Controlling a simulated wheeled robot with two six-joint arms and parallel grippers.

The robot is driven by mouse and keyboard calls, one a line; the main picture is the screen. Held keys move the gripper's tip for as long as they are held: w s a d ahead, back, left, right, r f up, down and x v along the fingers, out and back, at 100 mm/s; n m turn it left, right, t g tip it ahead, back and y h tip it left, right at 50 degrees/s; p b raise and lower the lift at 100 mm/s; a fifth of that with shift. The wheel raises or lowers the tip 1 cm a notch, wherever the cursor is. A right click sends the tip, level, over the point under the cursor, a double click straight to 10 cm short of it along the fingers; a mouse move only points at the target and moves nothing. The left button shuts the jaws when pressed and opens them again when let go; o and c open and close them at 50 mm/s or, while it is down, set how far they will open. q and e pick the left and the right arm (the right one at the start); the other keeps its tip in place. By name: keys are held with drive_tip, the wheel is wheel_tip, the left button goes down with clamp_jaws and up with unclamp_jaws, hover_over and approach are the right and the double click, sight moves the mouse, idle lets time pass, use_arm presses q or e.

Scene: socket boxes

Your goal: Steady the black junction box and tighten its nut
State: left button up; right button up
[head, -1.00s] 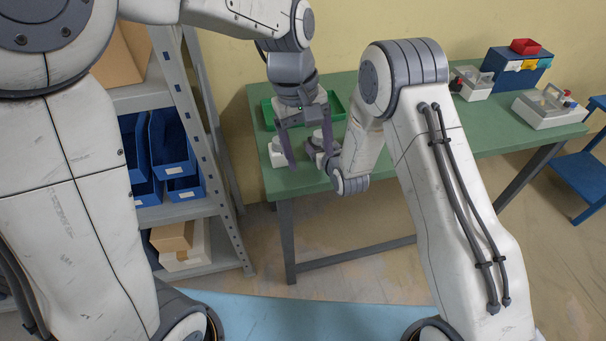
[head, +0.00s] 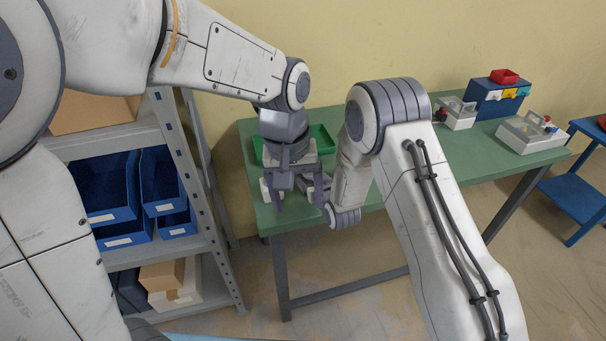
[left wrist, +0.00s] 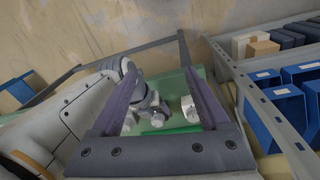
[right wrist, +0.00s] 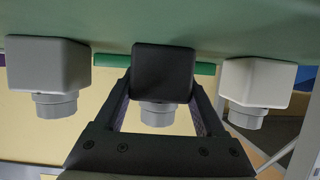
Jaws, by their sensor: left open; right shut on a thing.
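The black junction box (right wrist: 163,70) is in the middle of the right wrist view, with its pale round nut (right wrist: 157,114) on it. My right gripper (right wrist: 162,88) is shut on this box, one finger on each side. In the head view my left gripper (head: 298,203) points down over the near left part of the green table, open. It covers most of my right gripper and the black box there. In the left wrist view nothing is held between the spread left fingers (left wrist: 162,72); my right wrist parts show beyond them.
A grey box (right wrist: 48,66) and a white box (right wrist: 256,84), each with a round nut, flank the black one closely. A green tray (head: 325,140) lies behind. Shelving with blue bins (head: 105,190) stands left. Further right, the table (head: 400,190) has clear room.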

use_arm(q)
drive_tip(key=w+d+f+m+t+y, duration=0.15)
drive_tip(key=w+t, duration=0.25)
drive_tip(key=w, duration=1.5)
drive_tip(key=shift+n+h, duration=0.25)
drive_tip(key=x, duration=1.1)
drive_tip(key=shift+d+f, duration=0.35)
drive_tip(key=shift+d, duration=0.05)
clamp_jaws()
